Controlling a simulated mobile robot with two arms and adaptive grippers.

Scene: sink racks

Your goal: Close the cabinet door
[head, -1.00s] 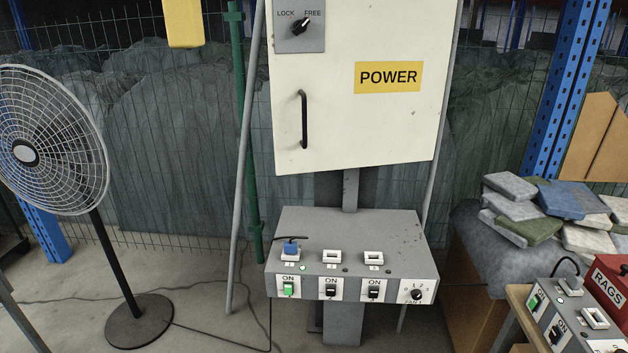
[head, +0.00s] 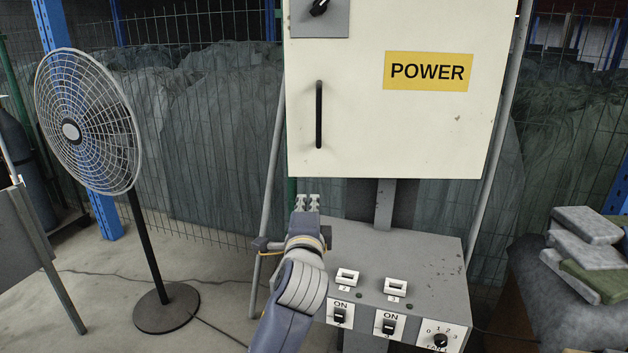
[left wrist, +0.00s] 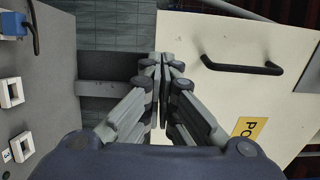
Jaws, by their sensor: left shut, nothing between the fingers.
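The cream cabinet door (head: 390,130) fills the upper middle of the head view. It has a yellow POWER label (head: 428,71) and a black vertical bar handle (head: 319,114) near its left edge. I cannot tell whether the door sits flush or slightly ajar. My left gripper (head: 308,202) is shut and empty, just below the door's lower left corner as seen in the head view. In the left wrist view the shut fingertips (left wrist: 166,62) lie over the door's lower edge, with the handle (left wrist: 242,66) to their right; contact is unclear. My right gripper is not in view.
A grey switch box (head: 420,260) with sockets and switches stands below the cabinet, close to my left arm. A knob plate (head: 300,22) is on the door's upper left. A standing fan (head: 88,122) is at left.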

